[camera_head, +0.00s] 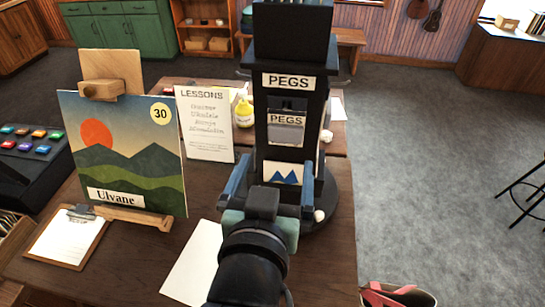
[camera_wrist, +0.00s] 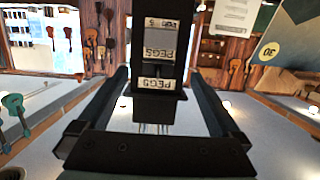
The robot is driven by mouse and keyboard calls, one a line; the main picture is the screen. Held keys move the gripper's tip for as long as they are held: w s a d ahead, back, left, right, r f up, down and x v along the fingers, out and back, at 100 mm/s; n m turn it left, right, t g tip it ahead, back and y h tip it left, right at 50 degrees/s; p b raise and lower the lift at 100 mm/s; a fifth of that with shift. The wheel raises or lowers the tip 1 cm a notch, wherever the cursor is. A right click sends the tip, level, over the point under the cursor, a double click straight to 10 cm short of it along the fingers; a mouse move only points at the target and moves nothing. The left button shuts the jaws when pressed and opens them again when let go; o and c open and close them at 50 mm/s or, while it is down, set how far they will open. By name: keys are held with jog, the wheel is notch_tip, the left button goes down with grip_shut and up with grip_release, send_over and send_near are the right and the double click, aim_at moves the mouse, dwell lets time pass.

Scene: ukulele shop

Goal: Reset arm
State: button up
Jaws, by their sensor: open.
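My gripper (camera_head: 272,176) is at the centre of the head view, its two blue-grey fingers apart. No object is seen held in it. Before it stands a tall black stand (camera_head: 265,135) with labels reading PEGS, upright on a round dark base on the wooden table (camera_head: 330,260). In the wrist view my gripper (camera_wrist: 158,82) has one finger on each side of the black stand (camera_wrist: 144,20). I cannot tell whether the fingers touch it.
A painted mountain board (camera_head: 130,150) marked Ulvane, a clipboard (camera_head: 68,237), a LESSONS sign (camera_head: 207,140) and a yellow bottle (camera_head: 244,113) are left of the stand. White paper (camera_head: 195,265) lies near my arm. Grey floor (camera_head: 430,160) is open at right; a stool (camera_head: 525,190) stands there.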

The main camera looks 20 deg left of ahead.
jog(key=shift+p+v, duration=1.05)
jog(key=shift+p, duration=0.5)
jog(key=shift+w, duration=0.1)
jog(key=w+d+r+m+t+h+b, duration=0.1)
jog(key=w+d+r+t+b, duration=0.15)
jog(key=r+b, duration=0.2)
jog(key=w+d+r+t+b, duration=0.2)
jog(key=d+r+t+b, duration=0.15)
jog(key=r, duration=0.25)
jog(key=s+d+r+m+t+h+b, duration=0.1)
jog(key=s+d+r+t+b, duration=0.2)
jog(key=r, duration=0.3)
jog(key=s+d+r+m+t+h+b, duration=0.1)
jog(key=s+d+r+t+h+b, duration=0.1)
jog(key=r, duration=0.5)
jog(key=shift+s+d+r+t+b, duration=0.4)
jog(key=shift+d+t+b, duration=0.3)
jog(key=shift+d+b, duration=0.25)
jog(key=shift+f, duration=0.1)
